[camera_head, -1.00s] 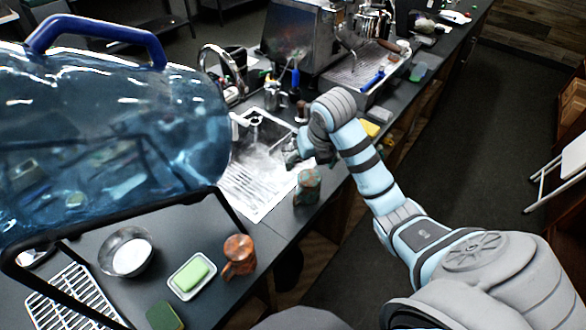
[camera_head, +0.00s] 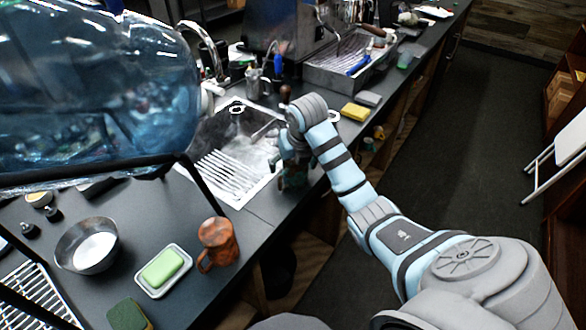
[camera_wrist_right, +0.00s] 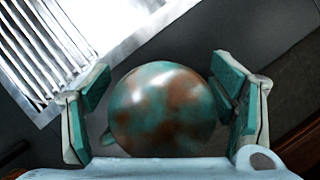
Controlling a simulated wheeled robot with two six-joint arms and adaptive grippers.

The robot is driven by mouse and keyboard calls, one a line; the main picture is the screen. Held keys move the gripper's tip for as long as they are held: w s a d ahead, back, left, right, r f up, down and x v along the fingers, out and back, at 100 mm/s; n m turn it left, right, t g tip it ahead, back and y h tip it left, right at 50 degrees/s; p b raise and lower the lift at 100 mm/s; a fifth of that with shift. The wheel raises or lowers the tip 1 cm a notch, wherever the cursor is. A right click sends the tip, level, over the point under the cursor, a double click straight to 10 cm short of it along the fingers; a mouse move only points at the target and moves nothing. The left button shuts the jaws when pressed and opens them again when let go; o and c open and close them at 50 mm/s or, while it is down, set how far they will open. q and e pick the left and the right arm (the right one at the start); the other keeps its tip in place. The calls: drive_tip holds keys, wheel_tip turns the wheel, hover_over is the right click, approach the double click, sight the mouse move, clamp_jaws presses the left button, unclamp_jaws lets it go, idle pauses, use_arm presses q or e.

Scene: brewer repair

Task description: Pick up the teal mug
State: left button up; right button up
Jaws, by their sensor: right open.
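The teal mug (camera_head: 295,174), mottled with rust-brown patches, stands on the counter beside the sink's right edge, mostly hidden by my right gripper (camera_head: 290,155). In the right wrist view the mug (camera_wrist_right: 162,112) shows as a round, glossy teal and brown shape, with a bit of handle at its lower left. My right gripper (camera_wrist_right: 162,88) is open, with one finger on either side of the mug. A dark gap shows between the mug and each finger. My left gripper is not in view.
A sink (camera_head: 238,150) with a ribbed drainer lies left of the mug. An orange-brown mug (camera_head: 218,243), a green soap on a dish (camera_head: 163,268) and a metal bowl (camera_head: 88,245) stand nearer. A large blue water bottle (camera_head: 90,90) blocks the upper left. Sponges (camera_head: 355,111) lie beyond.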

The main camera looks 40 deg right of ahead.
drive_tip(key=shift+s+r, duration=0.15)
drive_tip(key=shift+s, duration=0.1)
drive_tip(key=shift+s+r, duration=0.1)
drive_tip(key=shift+s, duration=0.05)
drive_tip(key=shift+c, duration=1.2)
drive_tip(key=c, duration=1)
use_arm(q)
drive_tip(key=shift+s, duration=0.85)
